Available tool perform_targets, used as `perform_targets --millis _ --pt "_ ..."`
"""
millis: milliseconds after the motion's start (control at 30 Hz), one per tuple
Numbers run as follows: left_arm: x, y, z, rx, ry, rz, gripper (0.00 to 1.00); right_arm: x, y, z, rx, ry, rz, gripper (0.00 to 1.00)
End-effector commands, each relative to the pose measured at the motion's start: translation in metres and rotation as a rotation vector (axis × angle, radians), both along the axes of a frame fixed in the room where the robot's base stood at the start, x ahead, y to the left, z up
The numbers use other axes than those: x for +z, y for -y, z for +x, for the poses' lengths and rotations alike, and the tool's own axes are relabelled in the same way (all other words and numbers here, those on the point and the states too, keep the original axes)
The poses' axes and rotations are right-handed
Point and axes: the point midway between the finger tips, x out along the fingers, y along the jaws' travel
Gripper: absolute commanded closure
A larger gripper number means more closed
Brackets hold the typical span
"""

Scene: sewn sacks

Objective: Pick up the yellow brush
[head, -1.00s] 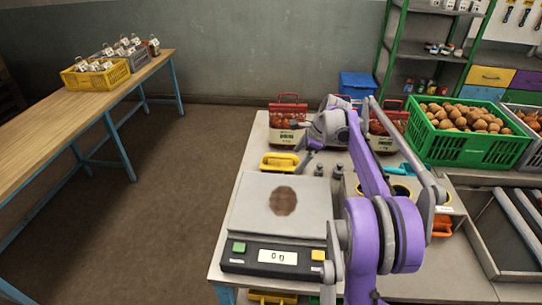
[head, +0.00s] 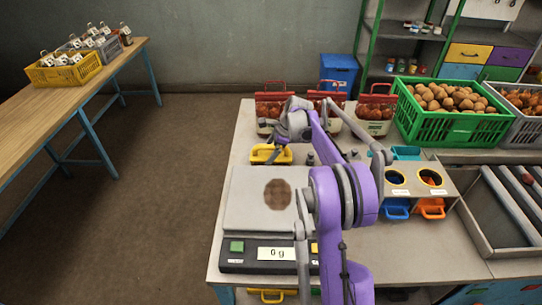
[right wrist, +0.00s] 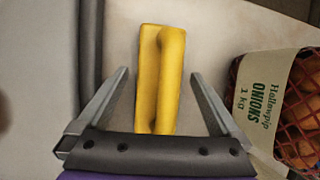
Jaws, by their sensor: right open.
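The yellow brush (head: 264,155) lies on the worktable behind the scale, in front of the sacks at the back left. In the right wrist view the brush (right wrist: 160,80) lies lengthwise, with its long handle bar uppermost. My right gripper (right wrist: 160,73) is open, its two fingers apart on either side of the brush's lower part, with visible gaps and no contact. In the head view my right gripper (head: 283,139) is at the brush and partly covers it. Its height above the brush is hard to tell. My left gripper is not in view.
The scale (head: 245,235), reading 0 g, stands in front of the brush. An onion sack (right wrist: 268,95) is close to the right finger. A green crate (head: 440,125) of brown produce stands at the back right. A two-hole box (head: 448,188) is right of my arm.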

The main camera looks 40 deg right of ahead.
Motion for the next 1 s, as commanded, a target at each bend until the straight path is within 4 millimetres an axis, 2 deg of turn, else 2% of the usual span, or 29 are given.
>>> perform_targets --millis 167,400,467,867,900,1000 --pt "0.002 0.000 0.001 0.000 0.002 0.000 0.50 -0.017 -0.004 0.008 0.002 0.001 0.000 0.00" --pt "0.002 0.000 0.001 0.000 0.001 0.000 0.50 -0.019 -0.004 0.009 0.001 0.000 0.000 0.00" --pt "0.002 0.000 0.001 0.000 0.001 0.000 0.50 -0.019 -0.004 0.008 0.001 0.000 0.000 0.09" --pt "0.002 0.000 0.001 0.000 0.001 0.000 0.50 -0.019 -0.004 0.008 0.001 0.000 0.000 0.81" --pt "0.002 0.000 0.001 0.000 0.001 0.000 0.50 -0.019 -0.004 0.008 0.001 0.000 0.000 0.84" --pt "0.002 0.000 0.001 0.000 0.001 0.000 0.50 -0.019 -0.004 0.008 0.001 0.000 0.000 0.84"
